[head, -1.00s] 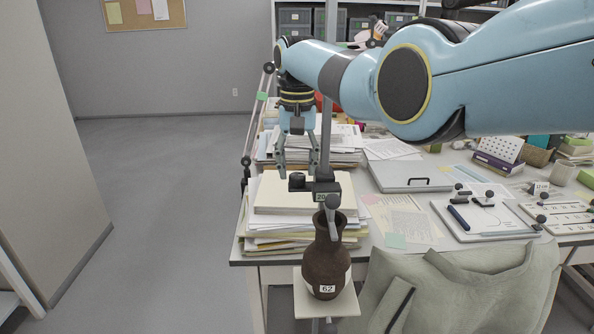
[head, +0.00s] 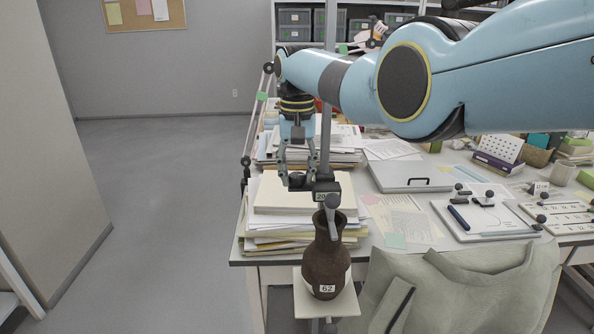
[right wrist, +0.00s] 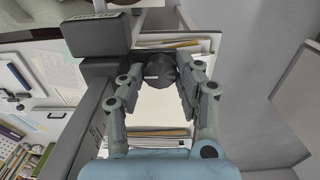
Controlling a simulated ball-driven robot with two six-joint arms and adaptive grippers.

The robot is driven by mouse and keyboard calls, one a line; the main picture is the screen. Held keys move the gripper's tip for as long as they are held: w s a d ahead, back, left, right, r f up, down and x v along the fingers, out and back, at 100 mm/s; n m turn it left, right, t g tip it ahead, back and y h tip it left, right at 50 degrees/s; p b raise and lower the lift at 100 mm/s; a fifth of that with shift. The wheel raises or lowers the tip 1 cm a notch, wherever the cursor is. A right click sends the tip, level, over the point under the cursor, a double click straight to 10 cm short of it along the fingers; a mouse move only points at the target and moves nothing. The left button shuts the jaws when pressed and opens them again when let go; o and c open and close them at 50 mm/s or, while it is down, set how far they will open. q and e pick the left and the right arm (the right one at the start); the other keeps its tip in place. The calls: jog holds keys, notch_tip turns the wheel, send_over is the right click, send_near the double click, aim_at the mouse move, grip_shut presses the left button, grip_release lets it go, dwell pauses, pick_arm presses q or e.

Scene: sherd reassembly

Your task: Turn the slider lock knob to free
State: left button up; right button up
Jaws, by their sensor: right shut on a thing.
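The dark round lock knob (head: 297,180) sticks out to the left of the slider block (head: 326,189) on the upright grey post (head: 326,130). My right gripper (head: 297,174) points down, with one finger on each side of the knob and shut on it. In the right wrist view the knob (right wrist: 161,72) sits between the two fingertips, with a light mark across its face. The slider (right wrist: 96,36) fills the upper left there. Which way the knob is turned I cannot tell. My left gripper is not in view.
A dark brown vase (head: 326,262) labelled 62 stands on a small pale platform (head: 345,303) below the slider. Paper stacks (head: 290,215) lie close behind the post. A jointed lamp-like arm (head: 247,150) rises on the left. Open floor lies further left.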

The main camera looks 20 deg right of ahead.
jog(key=shift+n, duration=0.3)
jog(key=shift+n+p, duration=0.45)
jog(key=shift+n, duration=0.55)
jog(key=n, duration=0.3)
jog(key=shift+n+p, duration=0.3)
jog(key=shift+n, duration=0.1)
jog(key=n, duration=0.4)
jog(key=shift+n+p, duration=0.3)
jog(key=shift+n, duration=1.8)
jog(key=o, duration=0.9)
jog(key=shift+c, duration=0.2)
jog(key=shift+r, duration=0.15)
